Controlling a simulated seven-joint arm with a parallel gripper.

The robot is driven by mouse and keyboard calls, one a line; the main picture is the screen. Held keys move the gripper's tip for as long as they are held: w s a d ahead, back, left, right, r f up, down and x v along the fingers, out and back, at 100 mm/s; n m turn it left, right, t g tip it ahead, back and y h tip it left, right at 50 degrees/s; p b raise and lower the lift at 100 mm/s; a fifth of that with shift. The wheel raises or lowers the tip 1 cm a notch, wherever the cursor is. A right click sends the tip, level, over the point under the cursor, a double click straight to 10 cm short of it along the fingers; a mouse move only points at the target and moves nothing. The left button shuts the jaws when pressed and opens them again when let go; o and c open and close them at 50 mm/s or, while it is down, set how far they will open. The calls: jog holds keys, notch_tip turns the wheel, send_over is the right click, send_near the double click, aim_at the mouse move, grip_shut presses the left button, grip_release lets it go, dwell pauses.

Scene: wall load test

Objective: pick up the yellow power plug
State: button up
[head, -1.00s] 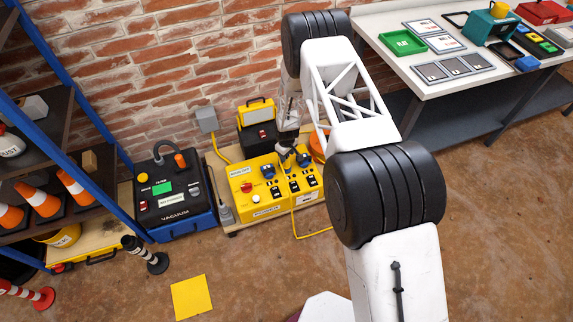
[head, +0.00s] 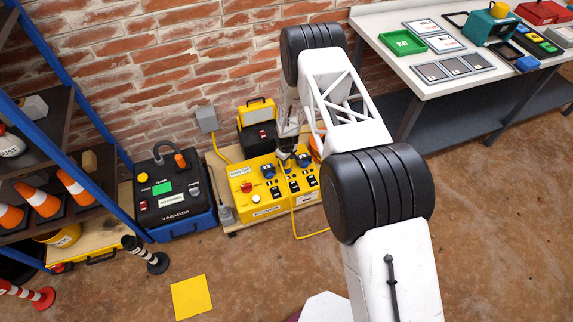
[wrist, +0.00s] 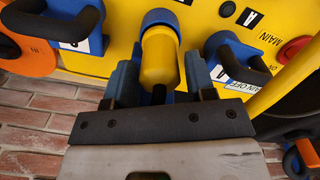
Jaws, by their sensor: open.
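The yellow power plug (wrist: 158,58) sits upright in a blue round socket (wrist: 163,17) on the yellow panel box, in the wrist view. My gripper (wrist: 158,80) is open, with one blue finger on each side of the plug. Small gaps seem to show between the fingers and the plug. In the head view my gripper (head: 288,150) is over the top of the yellow panel box (head: 268,211). The plug cannot be made out clearly there, behind the gripper and arm.
A black and blue vacuum unit (head: 172,198) stands left of the panel box. Open floor lies in front.

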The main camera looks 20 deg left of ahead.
jog(key=shift+f, duration=0.65)
jog(key=shift+c, duration=0.4)
jog(key=c, duration=0.6)
jog(key=shift+r, duration=0.2)
jog(key=shift+c, duration=0.2)
jog(key=shift+r, duration=1.6)
jog(key=s+d+r, duration=0.1)
jog(key=s+d, duration=0.8)
jog(key=s, duration=0.3)
jog(key=shift+s+d+r, duration=0.2)
jog(key=shift+s+d, duration=0.1)
jog(key=shift+s, duration=0.1)
jog(key=shift+d, duration=0.1)
